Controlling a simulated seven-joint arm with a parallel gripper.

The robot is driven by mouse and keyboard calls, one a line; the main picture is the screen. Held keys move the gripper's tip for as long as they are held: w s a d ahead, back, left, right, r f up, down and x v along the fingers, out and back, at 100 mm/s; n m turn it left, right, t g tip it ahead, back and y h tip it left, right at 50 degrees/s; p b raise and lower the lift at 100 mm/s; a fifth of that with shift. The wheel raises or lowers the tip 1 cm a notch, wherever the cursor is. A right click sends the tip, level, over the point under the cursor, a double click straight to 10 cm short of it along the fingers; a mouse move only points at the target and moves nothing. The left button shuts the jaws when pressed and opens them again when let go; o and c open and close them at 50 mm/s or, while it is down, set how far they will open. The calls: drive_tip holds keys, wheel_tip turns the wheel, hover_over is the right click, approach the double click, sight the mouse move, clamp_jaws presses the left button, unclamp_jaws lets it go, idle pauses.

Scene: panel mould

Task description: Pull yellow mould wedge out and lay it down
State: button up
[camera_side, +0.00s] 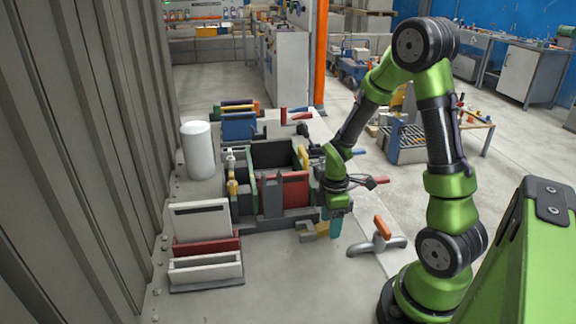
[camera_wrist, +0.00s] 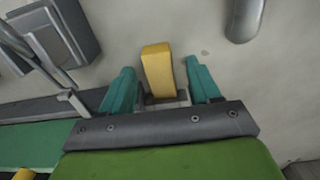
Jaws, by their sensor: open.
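The yellow mould wedge (camera_wrist: 158,70) shows in the wrist view between the two teal fingers of my gripper (camera_wrist: 161,66), with a gap on each side. In the side view the yellow wedge (camera_side: 322,229) is by the front right corner of the mould (camera_side: 270,219), partly hidden by the fingers. My gripper (camera_side: 331,218) is open there, pointing down. I cannot tell whether the wedge's lower end is still seated in something. Other yellow parts stand on the mould, at its left (camera_side: 233,186) and far right corner (camera_side: 303,157).
A red panel (camera_side: 285,190) stands in the mould. A rack with white and red panels (camera_side: 205,270) is at front left, and a white cylinder (camera_side: 197,150) behind it. A grey tool with an orange handle (camera_side: 381,228) lies on the right. The table's front middle is bare.

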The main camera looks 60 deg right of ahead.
clamp_jaws()
drive_tip(key=shift+s+d, duration=2.1)
drive_tip(key=shift+s+d, duration=1.45)
drive_tip(key=shift+m, duration=0.6)
drive_tip(key=d+r, duration=0.1)
drive_tip(key=s+d+r, duration=0.1)
drive_tip(key=d, duration=0.1)
drive_tip(key=s+d+r, duration=0.1)
drive_tip(key=d+r, duration=0.1)
drive_tip(key=shift+s, duration=0.25)
drive_tip(key=s+d+r, duration=0.3)
drive_tip(key=s+r, duration=0.2)
wheel_tip(320, 180, down, 8)
drive_tip(key=n, duration=0.1)
drive_tip(key=shift+a+f, duration=0.25)
drive_tip(key=shift+a, duration=0.15)
